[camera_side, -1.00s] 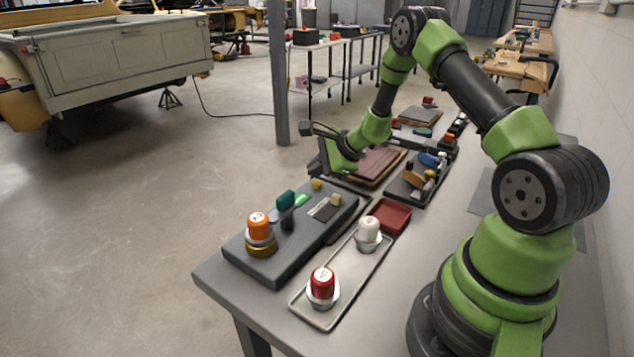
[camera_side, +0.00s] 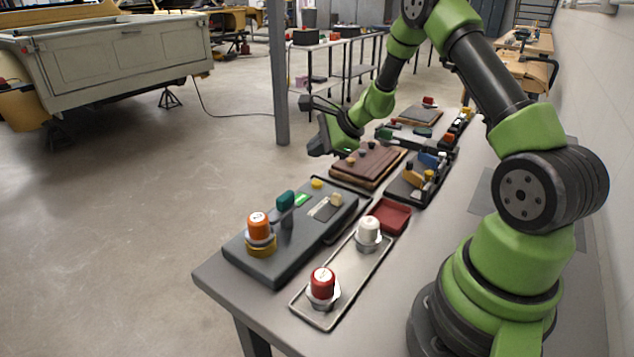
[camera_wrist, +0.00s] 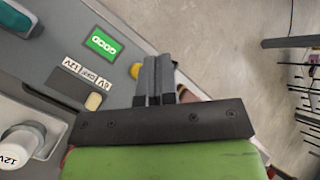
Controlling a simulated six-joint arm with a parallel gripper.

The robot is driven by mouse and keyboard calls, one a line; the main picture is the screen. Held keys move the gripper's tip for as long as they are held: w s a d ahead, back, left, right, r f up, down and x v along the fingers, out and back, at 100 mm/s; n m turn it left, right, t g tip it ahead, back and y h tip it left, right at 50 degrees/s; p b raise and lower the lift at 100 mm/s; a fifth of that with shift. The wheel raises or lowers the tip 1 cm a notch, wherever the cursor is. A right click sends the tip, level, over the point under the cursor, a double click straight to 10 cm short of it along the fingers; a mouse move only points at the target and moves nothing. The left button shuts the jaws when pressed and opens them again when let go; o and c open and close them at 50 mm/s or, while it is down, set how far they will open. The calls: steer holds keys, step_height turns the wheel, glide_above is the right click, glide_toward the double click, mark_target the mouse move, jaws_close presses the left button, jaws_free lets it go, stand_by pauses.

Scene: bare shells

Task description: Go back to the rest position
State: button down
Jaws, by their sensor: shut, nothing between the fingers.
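My gripper (camera_side: 318,148) is shut and empty. In the side view it hangs in the air near the left edge of the bench, by the brown wooden board (camera_side: 367,164) and beyond the grey panel. In the wrist view its fingers (camera_wrist: 155,78) are together, with nothing between them. Below them is the grey panel (camera_wrist: 75,35) with a green display, a yellow button, a cream switch and labels reading 12V, OFF and 6V.
The grey panel (camera_side: 280,262) carries an orange-capped knob (camera_side: 258,226) and a teal lever (camera_side: 285,201). A metal tray (camera_side: 343,282) holds a red-capped piece (camera_side: 322,282) and a white-capped piece (camera_side: 368,230). A red dish (camera_side: 391,217) and a black organizer (camera_side: 405,190) stand nearby. Open floor lies left of the bench.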

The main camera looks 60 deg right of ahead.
stand_by(0.3)
steer(key=s+a+r+n+g+y, duration=0.1)
steer(key=s+a+r+n+y, duration=0.35)
steer(key=a+r+n, duration=0.9)
steer(key=s+a+r+n+h, duration=0.2)
steer(key=s+a+r+n, duration=0.1)
steer(key=s, duration=0.7)
steer(key=s+a+r+n+h, duration=0.2)
steer(key=s+a+r+n, duration=0.1)
steer(key=s, duration=0.6)
steer(key=shift+s+r+n+g, duration=0.3)
steer(key=shift+s+n+g, duration=0.1)
steer(key=shift+n, duration=0.15)
